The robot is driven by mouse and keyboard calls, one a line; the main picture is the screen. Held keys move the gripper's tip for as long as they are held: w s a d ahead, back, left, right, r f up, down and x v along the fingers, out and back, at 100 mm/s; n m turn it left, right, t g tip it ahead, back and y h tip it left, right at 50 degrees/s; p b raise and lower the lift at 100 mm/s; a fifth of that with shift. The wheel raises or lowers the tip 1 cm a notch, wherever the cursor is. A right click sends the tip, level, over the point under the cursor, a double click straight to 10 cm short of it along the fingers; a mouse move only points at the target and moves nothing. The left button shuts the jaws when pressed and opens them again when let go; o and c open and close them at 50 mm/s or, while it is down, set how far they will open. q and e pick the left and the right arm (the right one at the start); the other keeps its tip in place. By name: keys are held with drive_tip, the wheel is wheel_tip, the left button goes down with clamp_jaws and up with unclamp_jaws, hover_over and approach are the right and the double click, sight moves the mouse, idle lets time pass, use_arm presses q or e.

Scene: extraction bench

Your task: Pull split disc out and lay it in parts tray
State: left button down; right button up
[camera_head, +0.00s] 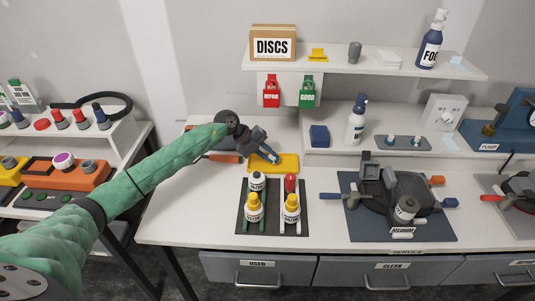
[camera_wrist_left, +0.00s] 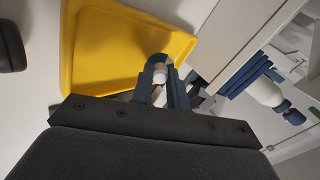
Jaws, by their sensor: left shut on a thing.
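My left gripper (camera_head: 272,158) reaches over the yellow tray (camera_head: 288,164) at the back of the bench. In the left wrist view, the gripper (camera_wrist_left: 160,78) is shut on a small piece with a dark teal rounded edge and a white part, likely the split disc (camera_wrist_left: 159,58). The piece shows against the tray (camera_wrist_left: 95,48), near one of its edges. I cannot tell whether it touches the tray. The visible tray floor is bare. The disc is too small to make out in the head view. My right gripper is not in view.
A dark mat (camera_head: 273,222) with several dropper bottles lies in front of the tray. A black machine (camera_head: 395,190) on a blue mat stands to the right. An orange-handled tool (camera_head: 222,157) lies left of the tray. A raised shelf (camera_head: 330,143) borders the back right.

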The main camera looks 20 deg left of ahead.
use_arm(q)
drive_tip(key=shift+f, duration=0.45)
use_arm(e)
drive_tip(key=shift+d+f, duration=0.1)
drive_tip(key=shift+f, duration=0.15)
use_arm(q)
drive_tip(key=c, duration=1.3)
unclamp_jaws()
drive_tip(key=b+v, duration=0.3)
drive_tip(key=v, duration=0.3)
drive_tip(key=shift+a, duration=0.2)
drive_tip(key=shift+b+v, duration=0.4)
drive_tip(key=shift+v, duration=0.4)
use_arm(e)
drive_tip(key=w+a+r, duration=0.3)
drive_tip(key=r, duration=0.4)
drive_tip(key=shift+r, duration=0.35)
use_arm(q)
drive_tip(key=shift+d+r, duration=0.1)
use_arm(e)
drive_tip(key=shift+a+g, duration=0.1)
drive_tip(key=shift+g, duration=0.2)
